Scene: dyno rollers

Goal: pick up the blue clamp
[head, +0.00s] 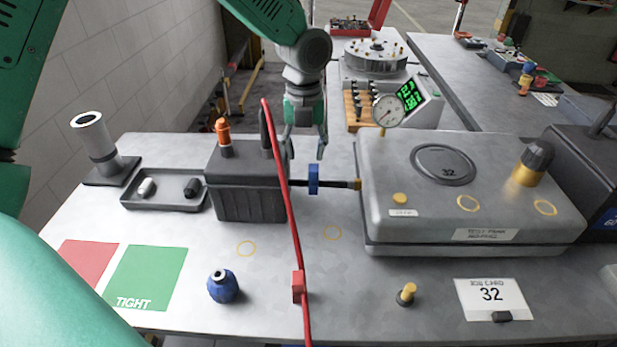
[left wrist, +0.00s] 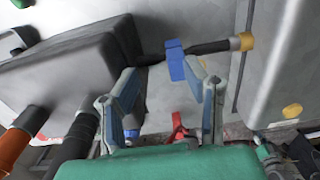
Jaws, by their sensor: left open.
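The blue clamp (head: 313,179) sits around a dark hose between the black box (head: 250,200) and the large grey metal housing (head: 470,190). It also shows in the left wrist view (left wrist: 175,60), near my fingertips. My left gripper (head: 303,152) comes down from above, open and empty. Its fingertips are just above the clamp in the head view. In the left wrist view my gripper's fingers (left wrist: 164,78) are spread, with the clamp between and just beyond their tips. I cannot tell whether a finger touches it. My right gripper is out of view.
A red cable (head: 282,180) runs down past the black box, close to my left gripper. An orange-topped post (head: 224,135) stands on the box. A dial gauge (head: 387,111) stands behind.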

